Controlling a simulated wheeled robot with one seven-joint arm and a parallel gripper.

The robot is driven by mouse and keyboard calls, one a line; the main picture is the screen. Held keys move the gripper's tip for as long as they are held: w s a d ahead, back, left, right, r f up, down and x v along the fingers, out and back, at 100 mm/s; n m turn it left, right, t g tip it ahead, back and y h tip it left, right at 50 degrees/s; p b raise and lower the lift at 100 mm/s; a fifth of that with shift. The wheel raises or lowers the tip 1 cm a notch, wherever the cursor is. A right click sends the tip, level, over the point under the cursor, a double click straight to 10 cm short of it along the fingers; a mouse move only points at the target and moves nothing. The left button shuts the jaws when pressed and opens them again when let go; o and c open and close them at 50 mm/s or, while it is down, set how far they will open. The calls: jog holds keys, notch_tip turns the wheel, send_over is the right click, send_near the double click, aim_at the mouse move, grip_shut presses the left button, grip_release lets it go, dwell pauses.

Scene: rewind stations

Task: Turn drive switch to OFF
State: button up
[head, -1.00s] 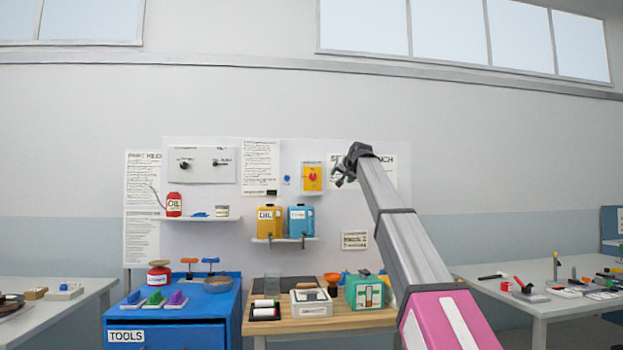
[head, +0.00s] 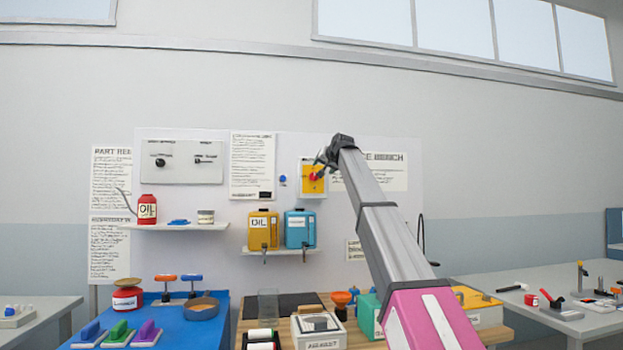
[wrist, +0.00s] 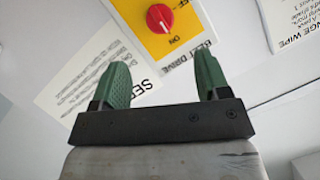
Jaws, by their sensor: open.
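The drive switch is a red rotary knob (wrist: 160,18) on a yellow plate (wrist: 178,42) in a white frame. The plate carries an "ON" label, and "BELT DRIVE" is printed beside it.
A small blue button (head: 283,181) sits left of the switch. Below are yellow (head: 263,228) and blue (head: 299,227) containers on a shelf. Wall sheets surround the switch. A cluttered wooden bench (head: 340,332) stands below.

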aim_at(315, 176)
jog(key=x, duration=1)
jog(key=shift+w+a+f, duration=0.1)
jog(key=shift+w+f, duration=0.05)
jog(key=shift+w, duration=0.2)
jog(key=c, duration=0.9)
